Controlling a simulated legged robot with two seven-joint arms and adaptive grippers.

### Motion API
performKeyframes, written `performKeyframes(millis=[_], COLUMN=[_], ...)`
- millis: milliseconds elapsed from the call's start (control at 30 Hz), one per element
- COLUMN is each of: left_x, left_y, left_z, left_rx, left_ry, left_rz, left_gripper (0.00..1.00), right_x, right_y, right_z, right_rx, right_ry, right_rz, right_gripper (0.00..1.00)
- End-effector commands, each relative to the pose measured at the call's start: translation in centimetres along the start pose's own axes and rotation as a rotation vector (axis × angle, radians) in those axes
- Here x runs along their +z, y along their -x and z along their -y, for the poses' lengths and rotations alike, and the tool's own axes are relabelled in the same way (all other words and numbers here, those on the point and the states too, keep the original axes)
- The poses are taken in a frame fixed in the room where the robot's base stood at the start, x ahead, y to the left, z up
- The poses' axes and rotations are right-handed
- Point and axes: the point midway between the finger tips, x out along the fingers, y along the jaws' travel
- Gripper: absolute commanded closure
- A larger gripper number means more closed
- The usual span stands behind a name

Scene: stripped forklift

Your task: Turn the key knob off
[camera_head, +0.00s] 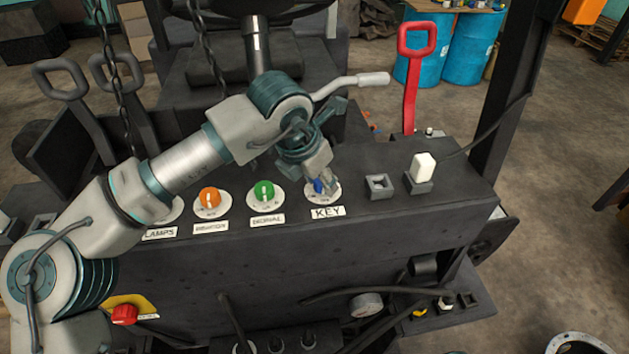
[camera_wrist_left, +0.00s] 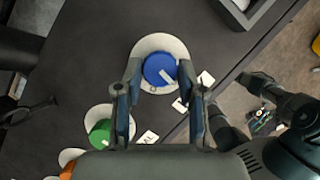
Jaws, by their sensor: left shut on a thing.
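The key knob (camera_head: 319,186) is blue and sits on a white round dial above the KEY label (camera_head: 327,212) on the dark console. My left gripper (camera_head: 326,184) reaches down over it from above. In the left wrist view the blue knob (camera_wrist_left: 160,69) lies between the two fingertips of the left gripper (camera_wrist_left: 161,80), which are closed on its sides. A white mark on the knob points toward the lower right in that view. The gripper partly hides the knob in the head view. My right gripper is not in view.
A green knob (camera_head: 263,191) and an orange knob (camera_head: 208,198) stand left of the key knob. A white rocker switch (camera_head: 423,166) and an empty square socket (camera_head: 380,185) are to its right. A red lever (camera_head: 412,75) rises behind the console.

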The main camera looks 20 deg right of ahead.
Motion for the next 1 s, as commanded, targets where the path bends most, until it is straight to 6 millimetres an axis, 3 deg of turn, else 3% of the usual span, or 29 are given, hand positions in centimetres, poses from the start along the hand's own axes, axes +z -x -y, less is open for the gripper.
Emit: performKeyframes(millis=[400, 833, 867, 933, 1000], left_x=[0.2, 0.2, 0.2, 0.1, 0.1], left_y=[0.2, 0.3, 0.3, 0.3, 0.3], left_z=[-0.1, -0.3, -0.3, -0.3, -0.3], left_rx=[0.054, 0.058, 0.058, 0.058, 0.057], left_ry=[0.129, 0.140, 0.140, 0.140, 0.140], left_rz=[0.012, 0.014, 0.014, 0.013, 0.011], left_gripper=[0.96, 0.96, 0.59, 0.41, 0.36], right_x=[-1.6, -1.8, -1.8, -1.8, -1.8], right_y=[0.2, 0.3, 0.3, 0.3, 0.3], right_z=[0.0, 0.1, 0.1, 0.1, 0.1], right_rx=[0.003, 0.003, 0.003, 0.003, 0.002], right_ry=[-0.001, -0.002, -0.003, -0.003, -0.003], right_rz=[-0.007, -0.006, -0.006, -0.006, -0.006], right_gripper=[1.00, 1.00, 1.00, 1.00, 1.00])
